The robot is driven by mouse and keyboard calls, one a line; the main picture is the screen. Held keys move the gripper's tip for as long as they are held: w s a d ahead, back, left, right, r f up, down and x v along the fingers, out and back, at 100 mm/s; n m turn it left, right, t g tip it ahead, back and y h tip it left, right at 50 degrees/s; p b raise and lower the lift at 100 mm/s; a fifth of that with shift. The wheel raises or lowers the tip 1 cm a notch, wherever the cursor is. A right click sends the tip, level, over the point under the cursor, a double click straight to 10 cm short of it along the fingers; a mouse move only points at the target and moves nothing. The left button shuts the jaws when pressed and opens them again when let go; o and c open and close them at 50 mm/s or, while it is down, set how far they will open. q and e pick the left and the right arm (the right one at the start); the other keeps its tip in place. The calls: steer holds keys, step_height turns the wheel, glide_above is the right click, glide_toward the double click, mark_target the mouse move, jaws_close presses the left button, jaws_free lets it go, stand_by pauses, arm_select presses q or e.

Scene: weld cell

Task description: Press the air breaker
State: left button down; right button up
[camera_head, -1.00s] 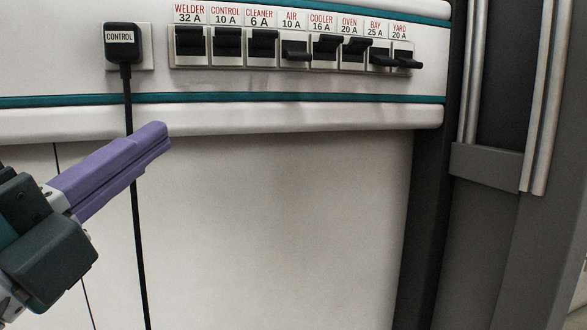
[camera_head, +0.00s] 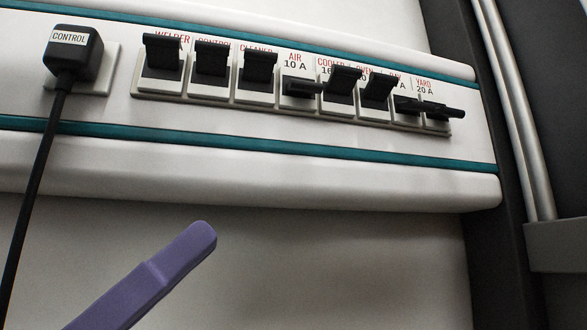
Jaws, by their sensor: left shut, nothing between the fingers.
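The air breaker (camera_head: 299,88) is a black lever switch in a white housing under the label AIR 10 A. Its lever sits lower than those of the welder (camera_head: 163,58), control (camera_head: 211,60) and cleaner (camera_head: 257,68) breakers to its left, which point up. My left gripper (camera_head: 202,234) shows as purple fingers, shut and empty. Its tip is below the breaker panel, lower left of the air breaker and apart from it. My right gripper is not in view.
Right of the air breaker are the cooler (camera_head: 341,85) and oven (camera_head: 377,90) breakers, levers up, and the bay (camera_head: 407,106) and yard (camera_head: 441,111) breakers, levers lower. A black control plug (camera_head: 73,55) with a hanging cable is at left. A white padded ledge (camera_head: 300,180) runs below the breakers.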

arm_select(q)
steer(key=p, duration=0.6)
glide_toward(316, 89)
steer(key=d, duration=0.1)
steer(key=w+d, duration=0.1)
steer(key=d, duration=0.2)
steer(key=shift+w+r, duration=0.15)
steer(key=shift+w, duration=0.15)
steer(key=shift+w+r+p, duration=0.25)
steer(key=shift+r+p, duration=0.5)
steer(key=shift+r, duration=0.45)
steer(key=shift+w+r+p, duration=0.15)
steer(key=shift+r+p, duration=0.25)
steer(key=shift+r, duration=0.15)
steer(key=shift+r+n+t+y+p, duration=0.15)
steer(key=shift+n+t+y+p, duration=0.35)
steer(key=shift+n, duration=0.4)
steer(key=shift+s+r+n+t+y+p, duration=0.15)
steer(key=shift+n+t+y+p, duration=0.1)
steer(key=shift+n+t, duration=0.2)
steer(key=shift+s+n+t+y+p, duration=0.15)
steer(key=shift+n+t+y+p, duration=0.1)
steer(key=shift+n+t, duration=0.15)
